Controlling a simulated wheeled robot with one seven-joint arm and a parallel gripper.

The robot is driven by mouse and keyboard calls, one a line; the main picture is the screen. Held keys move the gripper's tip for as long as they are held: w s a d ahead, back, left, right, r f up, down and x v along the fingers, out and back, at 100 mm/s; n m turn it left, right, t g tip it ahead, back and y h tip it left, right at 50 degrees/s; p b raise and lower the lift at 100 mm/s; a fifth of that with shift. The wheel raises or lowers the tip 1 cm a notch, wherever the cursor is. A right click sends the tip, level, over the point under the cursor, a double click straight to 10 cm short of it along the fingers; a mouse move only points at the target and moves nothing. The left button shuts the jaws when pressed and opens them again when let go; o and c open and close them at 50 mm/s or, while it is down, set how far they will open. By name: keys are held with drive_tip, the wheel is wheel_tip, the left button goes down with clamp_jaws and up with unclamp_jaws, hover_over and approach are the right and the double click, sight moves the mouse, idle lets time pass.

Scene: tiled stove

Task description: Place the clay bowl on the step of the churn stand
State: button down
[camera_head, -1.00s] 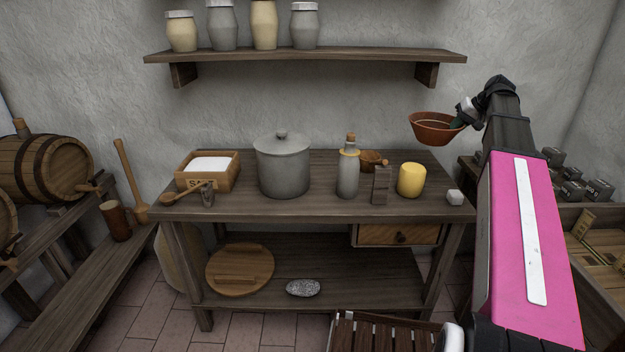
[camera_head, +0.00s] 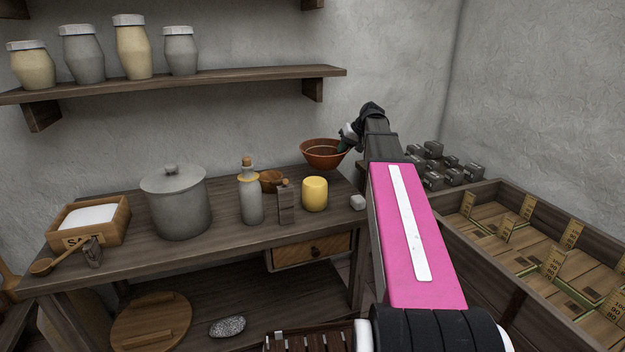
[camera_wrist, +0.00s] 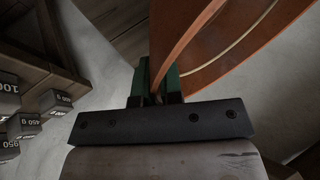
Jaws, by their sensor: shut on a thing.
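The clay bowl (camera_head: 323,155) is a reddish-brown open bowl, held in the air above the back right of the wooden table. My gripper (camera_head: 346,143) is shut on the right side of its rim. In the wrist view the bowl's wall (camera_wrist: 225,40) stands between the green fingers of my gripper (camera_wrist: 156,88). The bowl looks roughly upright in the head view. I cannot make out a churn stand or its step for certain in these frames.
Dark weights (camera_head: 440,165) and a divided crate (camera_head: 540,250) stand at right. A jar shelf (camera_head: 220,78) hangs above.

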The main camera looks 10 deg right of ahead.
hover_over(342, 184)
wheel_tip(342, 184, down, 10)
drive_tip(key=shift+a+r, duration=0.1)
drive_tip(key=shift+r, duration=0.15)
drive_tip(key=shift+f, duration=0.15)
drive_tip(key=c, duration=1.3)
unclamp_jaws()
drive_tip(key=shift+o, duration=0.2)
